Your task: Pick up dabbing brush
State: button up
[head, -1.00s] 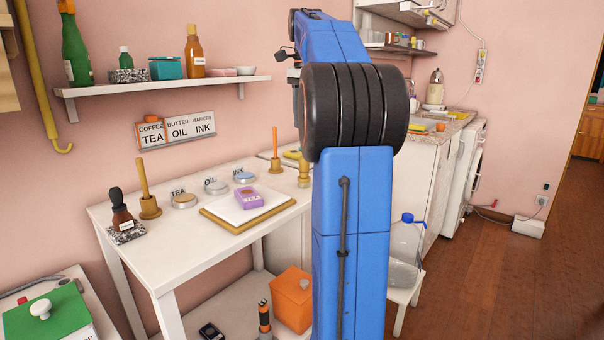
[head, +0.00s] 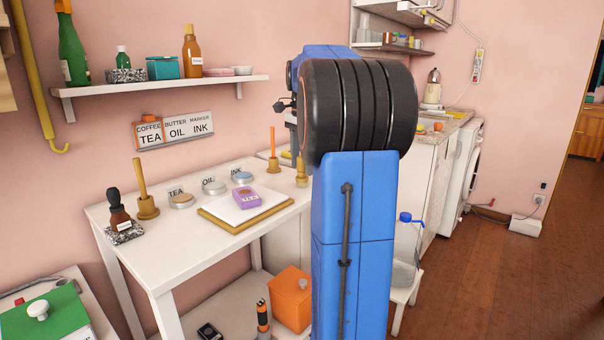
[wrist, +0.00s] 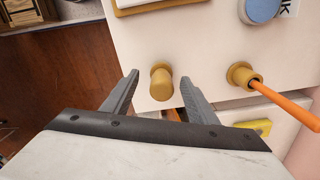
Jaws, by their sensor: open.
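None of the visible tools is plainly marked as the dabbing brush. A short tan wooden piece with a rounded end (wrist: 161,84) shows between the fingertips of my gripper (wrist: 160,78) in the wrist view; I cannot tell how far below them it is. My gripper is open and holds nothing. To its right a round wooden holder (wrist: 243,74) carries an orange stick (wrist: 285,106), which also stands upright in the head view (head: 273,142). Another holder (head: 148,207) with a tan handle (head: 140,176) stands at the table's left. My arm hides my gripper in the head view.
A shelf (head: 175,89) hangs above. An orange container (head: 291,298) stands below.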

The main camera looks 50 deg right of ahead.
jog(key=shift+w+f, duration=0.1)
jog(key=shift+f, duration=1.65)
jog(key=c, duration=1.2)
jog(key=shift+o, duration=0.2)
